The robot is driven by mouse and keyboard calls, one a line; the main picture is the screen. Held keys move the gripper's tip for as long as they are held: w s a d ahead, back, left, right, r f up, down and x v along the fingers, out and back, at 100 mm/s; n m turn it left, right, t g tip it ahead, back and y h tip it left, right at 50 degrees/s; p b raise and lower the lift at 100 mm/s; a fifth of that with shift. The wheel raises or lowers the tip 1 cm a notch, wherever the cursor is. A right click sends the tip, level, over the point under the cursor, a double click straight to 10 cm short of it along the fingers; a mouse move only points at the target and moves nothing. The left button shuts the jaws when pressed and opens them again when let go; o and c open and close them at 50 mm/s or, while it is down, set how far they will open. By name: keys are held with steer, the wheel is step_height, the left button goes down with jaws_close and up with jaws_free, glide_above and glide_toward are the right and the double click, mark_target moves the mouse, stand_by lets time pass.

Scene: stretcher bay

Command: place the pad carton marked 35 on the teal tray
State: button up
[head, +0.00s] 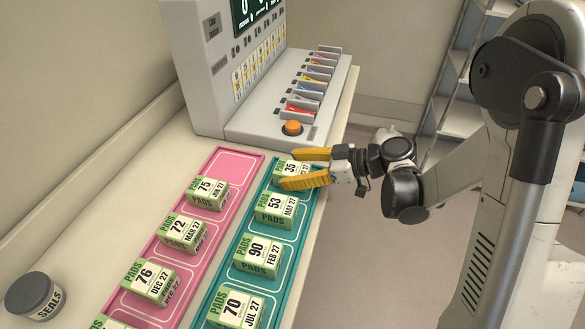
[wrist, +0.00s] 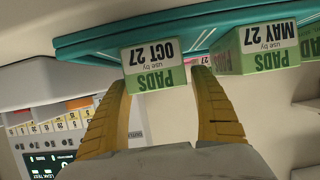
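The pad carton marked 35 (head: 289,169), green and white, is at the far end of the teal tray (head: 250,208), apparently resting in its far slot. In the wrist view the same carton (wrist: 153,65) shows its OCT 27 side, upside down, against the teal tray's edge (wrist: 190,32). My gripper (head: 302,168) is open, its yellow fingers on either side of the carton. In the wrist view the fingers (wrist: 162,80) stand apart, with a gap between the right finger and the carton. The near finger hides part of the carton in the head view.
On the teal tray, carton 53 (head: 276,209) stands close by, then 90 (head: 258,256) and 70 (head: 236,307). The pink tray (head: 232,163) beside it holds several cartons and has a bare far slot. A grey machine with an orange button (head: 292,128) stands behind.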

steer(key=shift+r, duration=0.1)
steer(key=shift+d+r+p, duration=0.15)
steer(key=shift+r+p, duration=0.05)
steer(key=shift+p, duration=0.1)
steer(key=p+v, duration=0.3)
steer(key=v, duration=0.8)
steer(key=s+d+r+m+t+h, duration=0.1)
steer(key=s+d+r+m+h, duration=0.1)
steer(key=s+m+h, duration=0.4)
steer(key=s+d+r+m+t+h, duration=0.1)
steer(key=s+d+r+m+h, duration=0.2)
steer(key=s+m+h, duration=0.3)
steer(key=shift+s+d+r+m+t+h, duration=0.35)
steer(key=shift+s+r+m, duration=0.2)
steer(key=shift+s+m, duration=0.55)
steer(key=shift+s, duration=0.1)
